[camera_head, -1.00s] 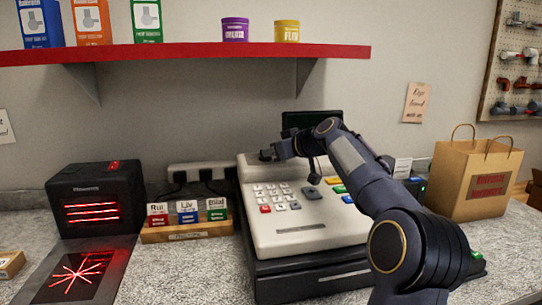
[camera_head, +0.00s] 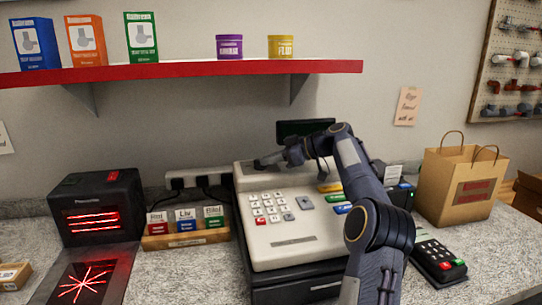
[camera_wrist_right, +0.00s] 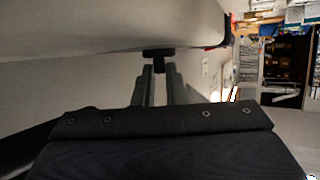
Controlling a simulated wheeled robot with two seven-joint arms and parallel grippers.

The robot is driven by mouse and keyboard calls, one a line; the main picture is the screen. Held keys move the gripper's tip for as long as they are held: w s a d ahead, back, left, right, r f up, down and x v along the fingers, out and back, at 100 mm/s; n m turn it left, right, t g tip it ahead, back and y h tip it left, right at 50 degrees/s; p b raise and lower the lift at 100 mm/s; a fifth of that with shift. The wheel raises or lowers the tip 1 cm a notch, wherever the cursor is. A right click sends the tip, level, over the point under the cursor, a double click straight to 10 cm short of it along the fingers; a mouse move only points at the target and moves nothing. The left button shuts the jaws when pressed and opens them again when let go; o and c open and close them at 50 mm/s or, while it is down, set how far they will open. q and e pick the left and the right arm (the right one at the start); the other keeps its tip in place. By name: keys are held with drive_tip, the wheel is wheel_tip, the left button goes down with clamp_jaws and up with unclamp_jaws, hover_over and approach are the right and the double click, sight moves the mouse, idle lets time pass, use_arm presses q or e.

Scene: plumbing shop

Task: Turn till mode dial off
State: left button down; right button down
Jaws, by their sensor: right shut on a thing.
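The till (camera_head: 292,240) is a cream cash register with a dark base, standing on the counter in the head view. Its small black mode dial (camera_head: 262,164) sits at the upper left of its sloped top. My right gripper (camera_head: 272,160) reaches across from the right and is shut on the dial. In the right wrist view the two fingers (camera_wrist_right: 159,78) close on a small black piece (camera_wrist_right: 157,55) by the pale till surface. The dial's marking is too small to read. My left gripper is not in view.
A black scanner box (camera_head: 97,207) with red lights stands at left. A wooden card holder (camera_head: 186,237) stands just left of the till. A card terminal (camera_head: 436,262) and paper bag (camera_head: 458,187) are at right. A red-edged shelf (camera_head: 190,70) hangs above.

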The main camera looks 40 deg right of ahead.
drive_tip(key=shift+f, duration=0.2)
drive_tip(key=c, duration=1.5)
unclamp_jaws()
drive_tip(key=shift+r, duration=0.1)
drive_tip(key=v, duration=0.7)
drive_tip(key=shift+s+d+r, duration=0.15)
drive_tip(key=shift+s+d, duration=0.1)
drive_tip(key=shift+s, duration=0.05)
